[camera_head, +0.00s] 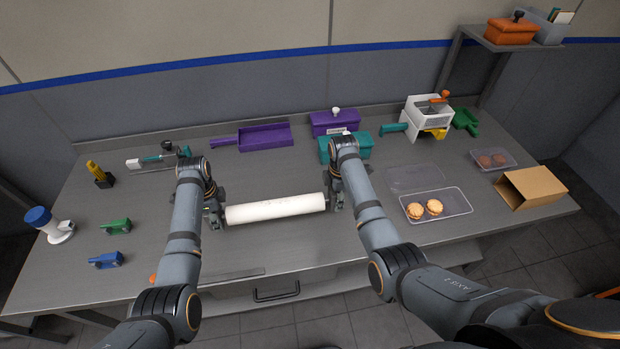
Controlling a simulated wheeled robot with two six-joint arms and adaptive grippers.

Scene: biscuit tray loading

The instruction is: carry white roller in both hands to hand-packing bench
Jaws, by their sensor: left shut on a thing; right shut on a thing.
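The white roller (275,208) lies level between my two grippers, over the front middle of the grey bench (330,245). My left gripper (215,212) is shut on the roller's left end. My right gripper (335,200) is shut on its right end. The ends of the roller are partly hidden by the grippers. I cannot tell whether the roller touches the bench top or hangs just above it.
Behind the roller are a purple tray (265,136), a purple box (335,122) and a teal box (358,147). Right are a clear tray with two biscuits (450,208) and a cardboard box (530,187). Left are a green tool (115,226) and a blue tool (106,260).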

